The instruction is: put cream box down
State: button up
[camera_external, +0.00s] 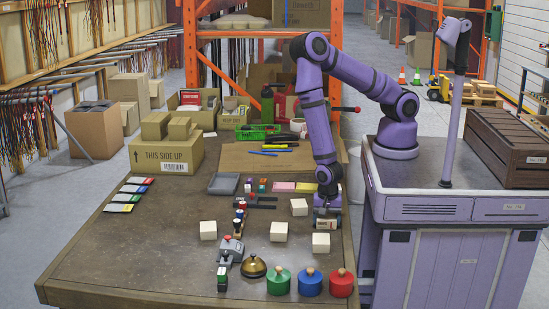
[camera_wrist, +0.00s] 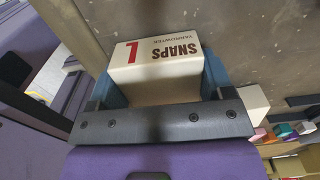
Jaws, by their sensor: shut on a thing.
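My gripper (camera_external: 327,205) is at the right part of the brown table (camera_external: 180,230), pointing down. It is shut on a cream box (camera_wrist: 155,72), which sits between the blue fingers in the wrist view. The box's face has dark red and black print reading "SNAPS". In the external view the held box (camera_external: 326,223) is partly covered by my gripper, and I cannot tell whether it touches the table. Other cream boxes stand close by: one just left of my gripper (camera_external: 299,207), one in front (camera_external: 321,243), one at front left (camera_external: 278,231) and one farther left (camera_external: 208,230).
Green (camera_external: 279,282), blue (camera_external: 310,283) and red (camera_external: 341,284) knobbed pieces and a brass bell (camera_external: 254,267) line the front edge. Cartons (camera_external: 167,153) stand at the back left. The table's left front is clear.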

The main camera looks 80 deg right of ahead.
aim_at(327, 217)
jog(key=shift+f, duration=0.15)
jog(key=o, duration=1)
jog(key=shift+c, duration=0.2)
notch_tip(327, 217, up, 12)
jog(key=shift+r, duration=0.2)
